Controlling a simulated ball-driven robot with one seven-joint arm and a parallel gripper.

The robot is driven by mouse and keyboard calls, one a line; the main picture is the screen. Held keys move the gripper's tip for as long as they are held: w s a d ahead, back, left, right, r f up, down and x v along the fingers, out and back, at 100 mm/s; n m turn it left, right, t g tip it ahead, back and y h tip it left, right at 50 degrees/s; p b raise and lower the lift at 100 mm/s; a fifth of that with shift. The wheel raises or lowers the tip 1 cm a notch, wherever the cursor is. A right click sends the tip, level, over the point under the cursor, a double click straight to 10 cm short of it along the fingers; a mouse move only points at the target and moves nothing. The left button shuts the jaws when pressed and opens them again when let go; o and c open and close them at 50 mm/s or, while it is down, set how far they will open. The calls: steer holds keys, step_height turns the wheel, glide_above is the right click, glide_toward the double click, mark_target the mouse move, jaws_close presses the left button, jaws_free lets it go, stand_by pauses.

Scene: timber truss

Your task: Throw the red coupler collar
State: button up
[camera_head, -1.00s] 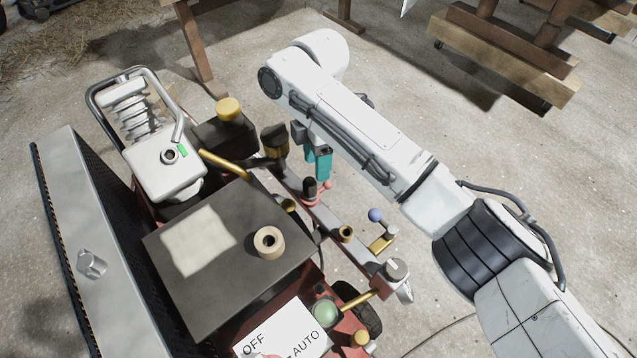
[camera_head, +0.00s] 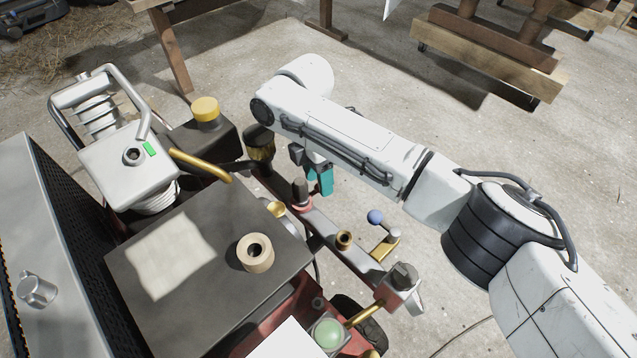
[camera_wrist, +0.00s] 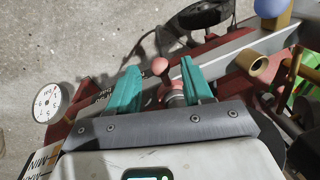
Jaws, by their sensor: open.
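The red coupler collar (camera_head: 301,207) sits around the base of a dark upright fitting on the machine's rail. In the wrist view the collar (camera_wrist: 175,99) shows partly between my fingers, with a pinkish-red ball knob (camera_wrist: 159,66) just beyond it. My gripper (camera_head: 320,182) has teal fingers and is beside the dark fitting, on its right in the head view. In the wrist view my gripper (camera_wrist: 161,76) is open, with one finger on each side of the collar. Part of the collar is hidden by the gripper body; contact cannot be told.
A dark box top (camera_head: 205,245) with a tan ring (camera_head: 256,252) on it lies left of the rail. A blue ball lever (camera_head: 376,217) and brass fittings stand along the rail. A round gauge (camera_wrist: 47,102) shows at the wrist view's left. Open concrete floor lies right of the machine.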

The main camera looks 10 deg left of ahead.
steer(key=shift+d+f, duration=0.1)
steer(key=shift+f, duration=0.45)
steer(key=shift+s, duration=0.1)
jaws_close()
